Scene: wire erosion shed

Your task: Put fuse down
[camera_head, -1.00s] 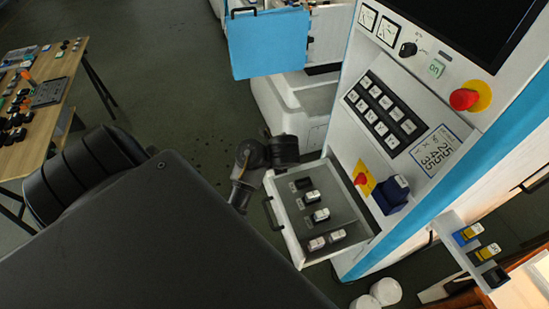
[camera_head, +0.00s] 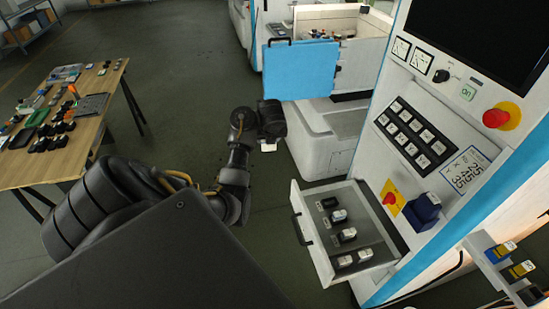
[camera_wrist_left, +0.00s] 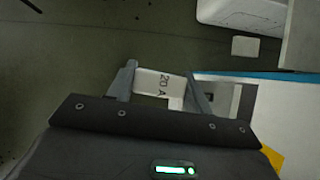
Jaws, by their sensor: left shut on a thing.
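My left gripper (camera_head: 269,141) hangs over the floor, left of the machine's open drawer and apart from it. It is shut on a white fuse (camera_head: 268,147), which shows just below it. In the left wrist view the fuse (camera_wrist_left: 158,83) is marked "20 A" and sits between the two fingers (camera_wrist_left: 160,86). The open drawer (camera_head: 311,251) holds several fuses, such as one with a white end (camera_head: 339,216). A dark spot (camera_head: 329,202) at the drawer's back shows no white fuse end. My right gripper is not in view.
The machine's control panel (camera_head: 440,120) rises right of the drawer. A blue door (camera_head: 300,71) stands open behind my gripper. A wooden table (camera_head: 95,135) with many small parts stands at the left. Bare floor (camera_head: 180,100) lies between table and machine.

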